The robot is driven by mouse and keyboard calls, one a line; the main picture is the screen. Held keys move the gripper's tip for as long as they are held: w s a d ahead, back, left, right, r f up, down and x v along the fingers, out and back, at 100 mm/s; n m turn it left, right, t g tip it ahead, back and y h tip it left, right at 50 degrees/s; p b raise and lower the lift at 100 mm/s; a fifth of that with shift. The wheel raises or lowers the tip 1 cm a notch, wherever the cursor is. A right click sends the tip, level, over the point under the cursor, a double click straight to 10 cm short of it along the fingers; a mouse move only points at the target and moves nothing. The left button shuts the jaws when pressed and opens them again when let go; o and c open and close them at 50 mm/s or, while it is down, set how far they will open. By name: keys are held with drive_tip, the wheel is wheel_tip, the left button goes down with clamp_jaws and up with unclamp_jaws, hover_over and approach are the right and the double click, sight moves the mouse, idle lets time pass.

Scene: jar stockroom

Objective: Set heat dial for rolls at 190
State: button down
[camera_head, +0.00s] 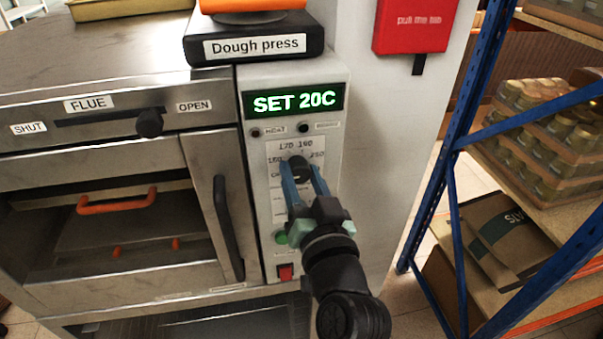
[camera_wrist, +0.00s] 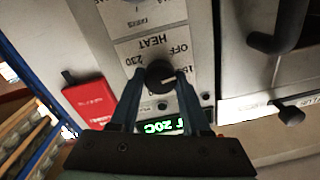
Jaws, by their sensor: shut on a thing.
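The heat dial (camera_wrist: 158,73) is a round black knob with a pale pointer mark on the oven's control panel. In the wrist view its plate (camera_wrist: 128,52) reads HEAT, OFF and 230. In the head view the plate reads 170 and 190 above the dial (camera_head: 299,166). My gripper (camera_head: 303,176) has its two blue fingers shut on the dial, one on each side; it also shows in the wrist view (camera_wrist: 160,80). The green display (camera_head: 294,101) reads SET 20C. The exact number the pointer faces is not clear.
Left of the panel is the oven door handle (camera_head: 228,228). A flue slider (camera_head: 149,123) sits above the opening. A red switch (camera_head: 286,272) is low on the panel. The dough press (camera_head: 255,45) stands on top. A blue rack (camera_head: 461,140) with jars is at right.

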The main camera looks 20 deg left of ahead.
drive_tip(key=m+p, duration=0.1)
drive_tip(key=m, duration=0.4)
drive_tip(key=shift+m+p, duration=0.4)
drive_tip(key=m+p, duration=0.3)
drive_tip(key=m, duration=0.3)
drive_tip(key=m+p, duration=0.2)
drive_tip(key=m, duration=0.1)
drive_tip(key=m+p, duration=0.2)
drive_tip(key=m, duration=0.2)
drive_tip(key=shift+t+h, duration=0.3)
drive_tip(key=m+p, duration=0.3)
drive_tip(key=m, duration=0.3)
drive_tip(key=shift+f+p, duration=0.1)
drive_tip(key=shift+p, duration=0.25)
drive_tip(key=shift+c, duration=1.8)
unclamp_jaws()
drive_tip(key=shift+s, duration=0.1)
